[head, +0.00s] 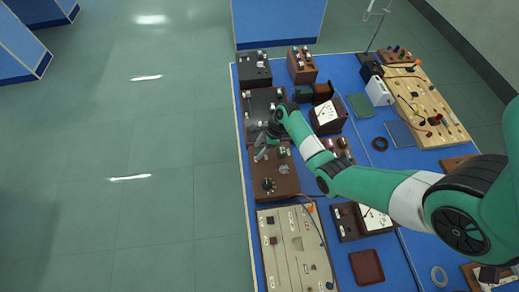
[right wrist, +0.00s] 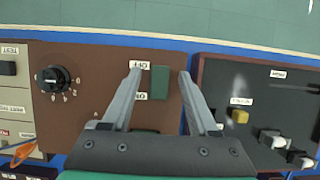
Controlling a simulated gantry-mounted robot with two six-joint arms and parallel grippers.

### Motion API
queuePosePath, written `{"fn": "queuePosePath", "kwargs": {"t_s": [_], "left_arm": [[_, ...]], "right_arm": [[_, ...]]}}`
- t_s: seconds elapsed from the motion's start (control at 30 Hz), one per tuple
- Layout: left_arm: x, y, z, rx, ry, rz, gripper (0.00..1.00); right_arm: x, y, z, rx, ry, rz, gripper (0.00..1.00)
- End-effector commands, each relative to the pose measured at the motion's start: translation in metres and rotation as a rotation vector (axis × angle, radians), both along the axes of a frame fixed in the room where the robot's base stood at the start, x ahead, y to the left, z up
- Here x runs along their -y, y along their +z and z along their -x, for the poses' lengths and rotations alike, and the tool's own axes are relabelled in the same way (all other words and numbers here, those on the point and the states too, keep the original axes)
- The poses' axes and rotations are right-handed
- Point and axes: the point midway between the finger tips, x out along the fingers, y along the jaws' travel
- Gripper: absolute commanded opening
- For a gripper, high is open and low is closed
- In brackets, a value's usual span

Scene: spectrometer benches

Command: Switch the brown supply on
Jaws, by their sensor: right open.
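The brown supply (head: 288,186) is a brown box near the left edge of the blue bench in the head view. In the right wrist view its brown top (right wrist: 100,80) carries a black knob (right wrist: 58,80) and a dark green rocker switch (right wrist: 160,82). The switch has an OFF label above it and an ON label below it in the picture. My right gripper (right wrist: 159,73) is open, with one finger on each side of the switch. It also shows over the supply's far end in the head view (head: 262,153). Contact cannot be told. My left gripper is out of view.
A black box (right wrist: 260,110) with a yellow button and several pale knobs stands close beside the supply. A beige panel (head: 285,260) lies on its other side. Meters and boxes crowd the bench to the right. Open floor (head: 150,150) lies to the left.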

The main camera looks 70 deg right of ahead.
Motion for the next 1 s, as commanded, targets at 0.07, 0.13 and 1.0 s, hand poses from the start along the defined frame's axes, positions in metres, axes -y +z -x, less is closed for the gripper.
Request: {"fn": "queuePosePath", "kwargs": {"t_s": [0.07, 0.13, 1.0], "left_arm": [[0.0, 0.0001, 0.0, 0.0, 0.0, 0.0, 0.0], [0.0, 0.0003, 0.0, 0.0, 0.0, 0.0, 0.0], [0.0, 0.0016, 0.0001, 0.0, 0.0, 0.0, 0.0]], "right_arm": [[-0.0001, 0.0, -0.0003, 0.0, 0.0, 0.0, 0.6], [0.0, 0.0002, -0.0003, 0.0, 0.0, 0.0, 0.6], [0.0039, -0.0029, 0.0068, 0.183, -0.005, -0.118, 0.0]]}}
